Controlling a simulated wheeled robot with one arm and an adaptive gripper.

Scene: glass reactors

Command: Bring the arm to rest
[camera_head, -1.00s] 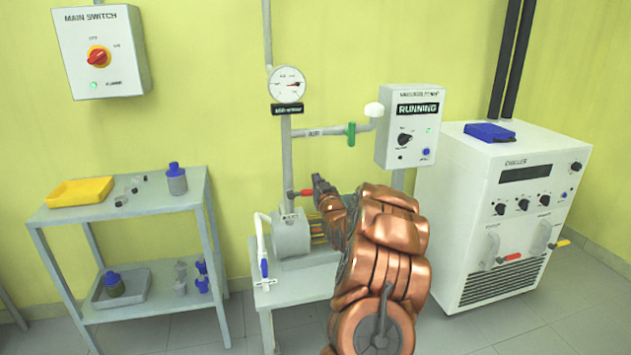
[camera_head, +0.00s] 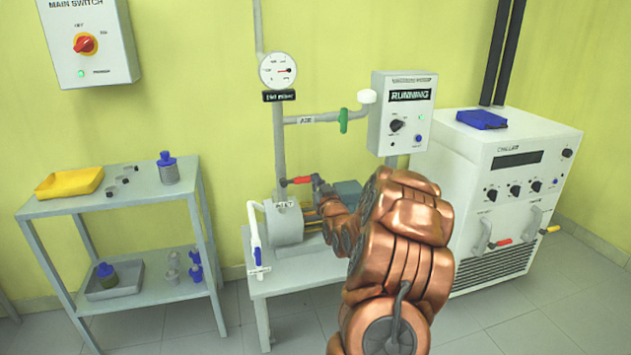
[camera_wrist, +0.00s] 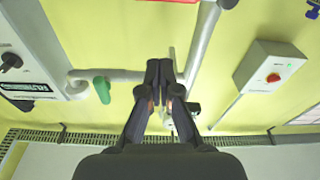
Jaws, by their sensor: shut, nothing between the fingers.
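My copper-coloured arm (camera_head: 400,235) reaches forward from the bottom of the head view, over the pump table. My gripper (camera_head: 317,181) is dark and small at its far end. It appears just right of the red valve handle (camera_head: 298,181) on the vertical pipe; I cannot tell from this view whether they touch. In the wrist view my gripper (camera_wrist: 160,75) has its two dark fingers together with nothing between them. Grey pipes and the yellow wall show beyond the fingertips.
The pump (camera_head: 285,222) sits on a low grey table (camera_head: 300,281). A running control box (camera_head: 402,112) and a white chiller (camera_head: 520,165) stand right. A shelf (camera_head: 135,200) with a yellow tray (camera_head: 70,182) stands left. Floor is clear between shelf and table.

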